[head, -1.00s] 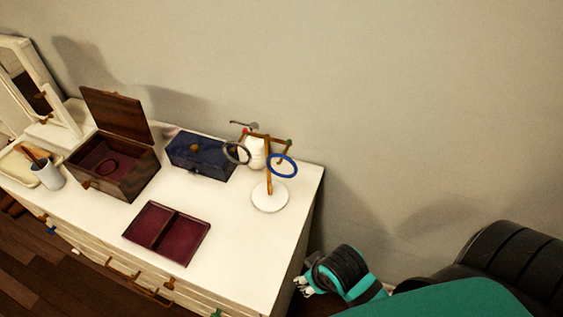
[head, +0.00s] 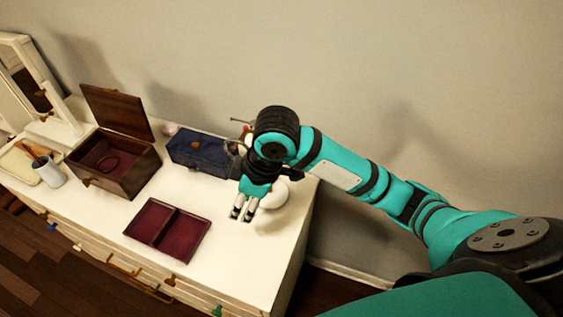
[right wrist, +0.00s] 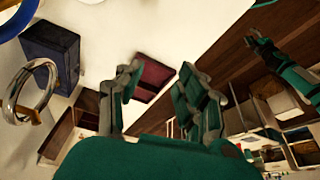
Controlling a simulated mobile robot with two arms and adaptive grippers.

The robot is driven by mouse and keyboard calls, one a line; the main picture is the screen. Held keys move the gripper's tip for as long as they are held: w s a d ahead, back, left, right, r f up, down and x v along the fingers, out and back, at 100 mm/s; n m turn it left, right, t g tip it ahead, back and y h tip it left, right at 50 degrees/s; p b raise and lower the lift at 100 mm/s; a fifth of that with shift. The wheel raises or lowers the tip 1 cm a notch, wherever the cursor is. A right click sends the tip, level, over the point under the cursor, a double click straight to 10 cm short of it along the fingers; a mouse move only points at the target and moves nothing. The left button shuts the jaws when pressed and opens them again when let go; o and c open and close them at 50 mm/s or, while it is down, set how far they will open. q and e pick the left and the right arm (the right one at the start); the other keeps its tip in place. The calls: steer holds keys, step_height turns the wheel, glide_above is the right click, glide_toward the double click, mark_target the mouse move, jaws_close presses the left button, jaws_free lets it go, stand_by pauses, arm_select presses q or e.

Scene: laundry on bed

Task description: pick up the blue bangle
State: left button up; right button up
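The blue bangle is hidden behind my right arm in the head view. A blue arc at the top left corner of the right wrist view appears to be part of it (right wrist: 20,27). My right gripper (head: 242,214) points down over the dresser, in front of the stand's round white base (head: 274,203). In the right wrist view its fingers (right wrist: 160,95) are spread with nothing between them. My left gripper (right wrist: 252,42) seems to show at the right of the right wrist view, too small to tell its state.
A silver ring (right wrist: 22,95) hangs beside the blue box (head: 189,152). An open wooden box (head: 128,180) and a dark red tray (head: 180,238) stand left of my gripper on the white dresser (head: 95,222). A cup (head: 50,172) and mirror are farther left.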

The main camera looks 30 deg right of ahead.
steer(key=w+d+r+g+h, duration=0.1)
steer(key=d+r+h, duration=0.1)
steer(key=d+r, duration=0.65)
steer(key=w+d+r+g+h, duration=0.1)
steer(key=d+r, duration=0.4)
steer(key=r, duration=0.6)
step_height(320, 180, down, 12)
steer(key=shift+w+a+r+b, duration=0.1)
steer(key=shift+w+b, duration=0.05)
steer(key=shift+b, duration=0.4)
step_height(320, 180, down, 5)
steer(key=shift+r+p, duration=0.1)
steer(key=shift+p, duration=0.65)
steer(key=shift+f, duration=0.4)
steer(key=shift+c, duration=0.2)
jaws_close()
